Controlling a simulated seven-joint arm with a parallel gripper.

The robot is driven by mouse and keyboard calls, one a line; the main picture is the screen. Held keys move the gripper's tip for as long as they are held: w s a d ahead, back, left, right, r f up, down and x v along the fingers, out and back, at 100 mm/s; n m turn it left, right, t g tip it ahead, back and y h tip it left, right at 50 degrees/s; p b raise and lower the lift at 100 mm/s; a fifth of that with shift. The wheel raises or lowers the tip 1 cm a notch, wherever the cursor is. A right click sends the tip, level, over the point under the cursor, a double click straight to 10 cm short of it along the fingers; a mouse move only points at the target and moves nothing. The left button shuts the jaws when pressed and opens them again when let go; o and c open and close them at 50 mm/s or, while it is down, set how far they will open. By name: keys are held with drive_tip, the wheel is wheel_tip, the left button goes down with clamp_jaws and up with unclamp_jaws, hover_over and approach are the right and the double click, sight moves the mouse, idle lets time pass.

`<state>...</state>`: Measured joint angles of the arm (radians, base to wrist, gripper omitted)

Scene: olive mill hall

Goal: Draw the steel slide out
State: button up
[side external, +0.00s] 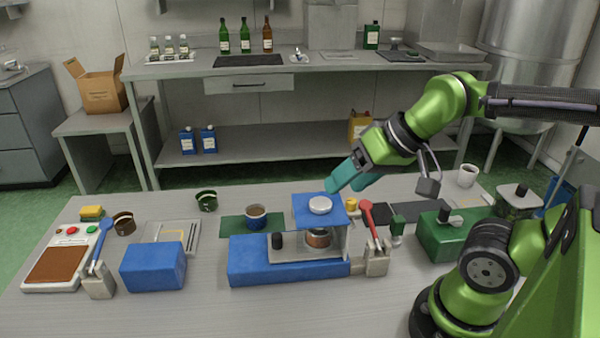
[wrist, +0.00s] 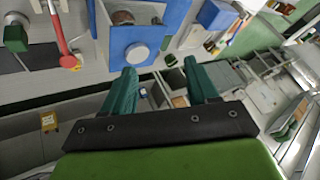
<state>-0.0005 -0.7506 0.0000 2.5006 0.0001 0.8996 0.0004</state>
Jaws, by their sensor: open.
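The blue press-like unit (side external: 290,270) stands in the middle of the bench, with a blue top plate carrying a round pale knob (side external: 320,205). A grey metal plate, seemingly the steel slide (side external: 293,254), sits in its base, with a black knob (side external: 277,240) at its left end. A copper-coloured cup (side external: 318,238) stands at the plate's right part, under the top. My gripper (side external: 338,186) is open and empty, its teal fingers just above and behind the blue top. In the wrist view the open fingers (wrist: 160,68) point toward the pale knob (wrist: 138,54); the slide's black knob cannot be made out there.
A red lever (side external: 367,214) rises at the unit's right end. A green box (side external: 450,243) stands further right. A blue block (side external: 153,266) and a panel with a blue lever (side external: 65,262) are at the left. A cup (side external: 256,217) stands on a green mat behind the unit.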

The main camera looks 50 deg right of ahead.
idle(0.4)
drive_tip(key=shift+c, duration=0.6)
drive_tip(key=n+g+h, duration=0.2)
drive_tip(key=n+g, duration=0.5)
drive_tip(key=n, duration=0.4)
hover_over(277, 234)
wheel_tip(277, 234, down, 2)
wheel_tip(277, 234, down, 16)
drive_tip(key=shift+a+f, duration=0.1)
drive_tip(key=shift+c, duration=0.3)
clamp_jaws()
